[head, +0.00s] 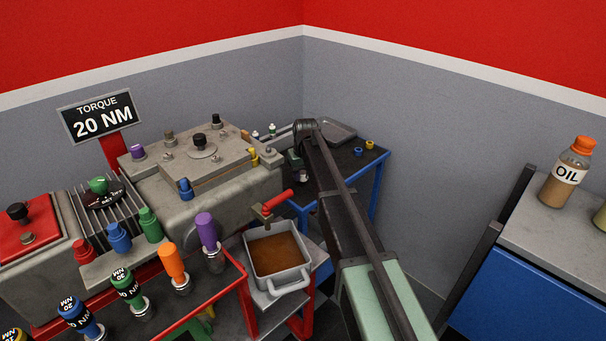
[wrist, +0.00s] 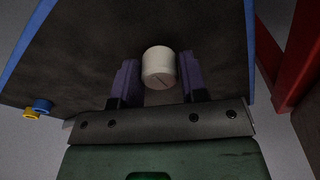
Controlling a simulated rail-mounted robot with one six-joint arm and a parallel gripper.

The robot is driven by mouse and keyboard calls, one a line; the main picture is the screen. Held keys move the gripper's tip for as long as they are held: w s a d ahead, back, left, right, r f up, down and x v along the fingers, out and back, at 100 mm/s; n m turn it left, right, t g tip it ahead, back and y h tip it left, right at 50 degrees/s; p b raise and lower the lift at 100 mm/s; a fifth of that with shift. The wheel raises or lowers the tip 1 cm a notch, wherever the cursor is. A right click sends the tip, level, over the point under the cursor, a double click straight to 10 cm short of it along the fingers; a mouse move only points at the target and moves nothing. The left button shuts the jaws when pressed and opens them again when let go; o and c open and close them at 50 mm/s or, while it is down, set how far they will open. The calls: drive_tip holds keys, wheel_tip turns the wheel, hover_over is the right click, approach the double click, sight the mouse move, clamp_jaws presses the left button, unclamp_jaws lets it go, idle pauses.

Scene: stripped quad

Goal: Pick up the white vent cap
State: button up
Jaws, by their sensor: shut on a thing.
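The white vent cap (wrist: 158,63) is a short pale cylinder with a dark slit on its side. In the wrist view it sits between the two purple fingers of my gripper (wrist: 157,78), which is shut on it. The dark tabletop (wrist: 85,55) with blue edges lies behind it. In the head view my gripper (head: 296,161) is small and partly hidden by my arm, over the blue-framed table. A small pale spot at its lower end looks like the cap (head: 303,175). I cannot tell how far the cap is from the tabletop.
A blue ring (head: 358,152) and a yellow ring (head: 370,145) lie on the table's right side. A grey tray (head: 340,130) is at its back. The engine block (head: 190,210) stands left. A pan of brown liquid (head: 275,255) with a red-handled valve (head: 272,205) is in front.

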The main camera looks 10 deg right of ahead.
sight(303, 172)
wheel_tip(303, 172, up, 18)
drive_tip(key=p, duration=1.7)
drive_tip(key=shift+r, duration=0.15)
